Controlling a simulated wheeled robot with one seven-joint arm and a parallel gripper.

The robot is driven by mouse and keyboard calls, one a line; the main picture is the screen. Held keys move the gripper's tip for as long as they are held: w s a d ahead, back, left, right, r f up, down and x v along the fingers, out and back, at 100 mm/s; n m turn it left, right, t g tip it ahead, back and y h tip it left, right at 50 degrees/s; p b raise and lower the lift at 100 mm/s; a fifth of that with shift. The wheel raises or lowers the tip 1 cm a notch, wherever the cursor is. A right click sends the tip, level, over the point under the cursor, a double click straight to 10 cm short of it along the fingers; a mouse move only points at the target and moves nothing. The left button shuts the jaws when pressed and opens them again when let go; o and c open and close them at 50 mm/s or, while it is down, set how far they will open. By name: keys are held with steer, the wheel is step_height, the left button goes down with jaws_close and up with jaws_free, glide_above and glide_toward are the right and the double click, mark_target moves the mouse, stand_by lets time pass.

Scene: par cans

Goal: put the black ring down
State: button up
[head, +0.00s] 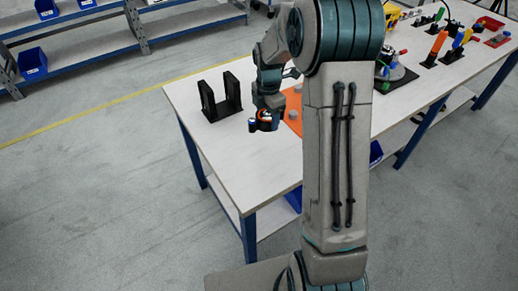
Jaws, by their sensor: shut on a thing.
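My gripper (262,122) is above the near left part of the white table, just right of a black two-post stand. It is shut on a small dark thing, which I take to be the black ring (265,116). An orange band shows at the jaws. The ring is small here and partly covered by the fingers. I cannot tell whether it touches the table.
The black stand (220,97) has two upright plates. An orange mat (292,122) with small grey pieces lies right of the gripper, partly behind my arm. Tools and a round device (393,73) stand farther right. The table's front left (225,160) is clear.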

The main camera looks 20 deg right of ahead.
glide_above(259, 155)
step_height(259, 155, down, 4)
steer(key=shift+r, duration=0.1)
steer(key=shift+s+f, duration=0.1)
steer(key=shift+f, duration=2)
steer(key=shift+f, duration=0.1)
steer(key=o, duration=0.9)
